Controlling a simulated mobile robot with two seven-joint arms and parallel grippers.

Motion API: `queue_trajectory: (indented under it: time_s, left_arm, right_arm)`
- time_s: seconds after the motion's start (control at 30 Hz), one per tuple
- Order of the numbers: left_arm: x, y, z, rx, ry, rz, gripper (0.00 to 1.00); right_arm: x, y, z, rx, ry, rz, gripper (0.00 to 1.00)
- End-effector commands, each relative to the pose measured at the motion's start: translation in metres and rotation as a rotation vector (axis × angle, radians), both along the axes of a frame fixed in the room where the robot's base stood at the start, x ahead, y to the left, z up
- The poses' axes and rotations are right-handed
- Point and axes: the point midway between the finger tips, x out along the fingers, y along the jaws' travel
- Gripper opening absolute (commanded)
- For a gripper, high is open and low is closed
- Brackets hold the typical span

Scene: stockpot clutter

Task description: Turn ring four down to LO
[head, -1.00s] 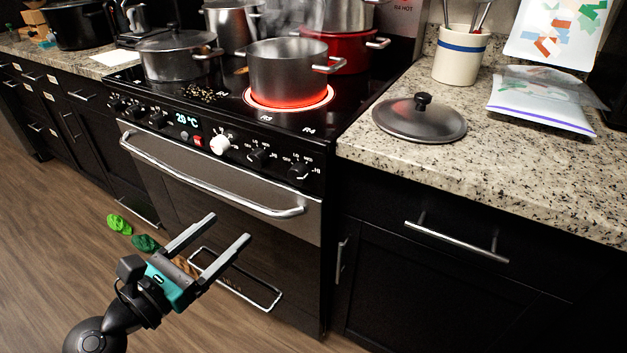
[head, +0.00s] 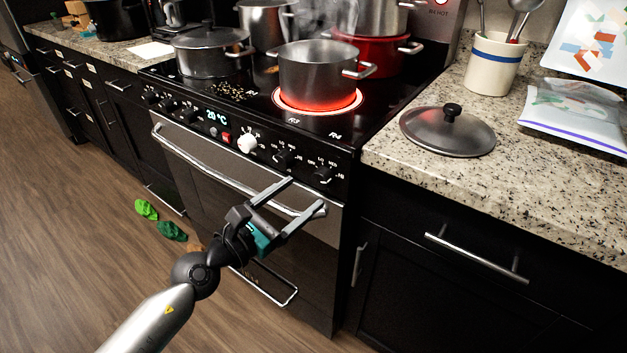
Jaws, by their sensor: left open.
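The stove's front panel carries a row of knobs. The black far-right knob (head: 322,174) has small LO and HI marks around it, and another black knob (head: 281,158) is to its left. A white knob (head: 248,142) stands left of these. I cannot read which knob is ring four's. The R4 label (head: 334,135) is on the cooktop's front right, beside the R3 label (head: 293,121). My left gripper (head: 306,194) is open and empty, in front of the oven handle and below the far-right knob, apart from it. My right gripper is out of view.
A grey pot (head: 318,78) sits on a red-glowing ring (head: 350,105); a red pot (head: 392,58) stands behind. The oven handle (head: 215,160) juts out below the knobs. A lid (head: 447,132) lies on the counter (head: 540,185) at right. Green items (head: 171,231) lie on the floor.

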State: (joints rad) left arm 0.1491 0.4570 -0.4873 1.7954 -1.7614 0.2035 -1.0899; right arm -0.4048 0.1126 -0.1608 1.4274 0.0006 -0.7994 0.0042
Motion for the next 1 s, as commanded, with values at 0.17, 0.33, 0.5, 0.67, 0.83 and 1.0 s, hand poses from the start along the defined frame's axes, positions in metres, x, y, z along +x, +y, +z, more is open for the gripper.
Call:
queue_trajectory:
  time_s: [0.17,0.33,0.5,0.67,0.83,1.0]
  left_arm:
    - [0.023,-0.019,0.000,-0.003,-0.002,0.000,0.80]
    - [0.035,-0.029,0.000,-0.002,0.000,0.001,0.80]
    - [0.038,-0.032,-0.001,0.000,0.001,0.000,0.80]
    - [0.038,-0.032,0.000,-0.001,0.001,0.000,0.80]
    - [0.038,-0.032,0.000,-0.001,0.000,0.001,0.66]
    - [0.038,-0.031,0.000,-0.001,0.000,0.001,0.47]
  right_arm:
    - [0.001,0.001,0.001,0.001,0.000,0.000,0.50]
    - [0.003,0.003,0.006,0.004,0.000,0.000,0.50]
    - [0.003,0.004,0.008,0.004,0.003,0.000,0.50]
    - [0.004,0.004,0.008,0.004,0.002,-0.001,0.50]
    - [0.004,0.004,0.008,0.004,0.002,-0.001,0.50]
    - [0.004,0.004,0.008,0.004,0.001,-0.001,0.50]
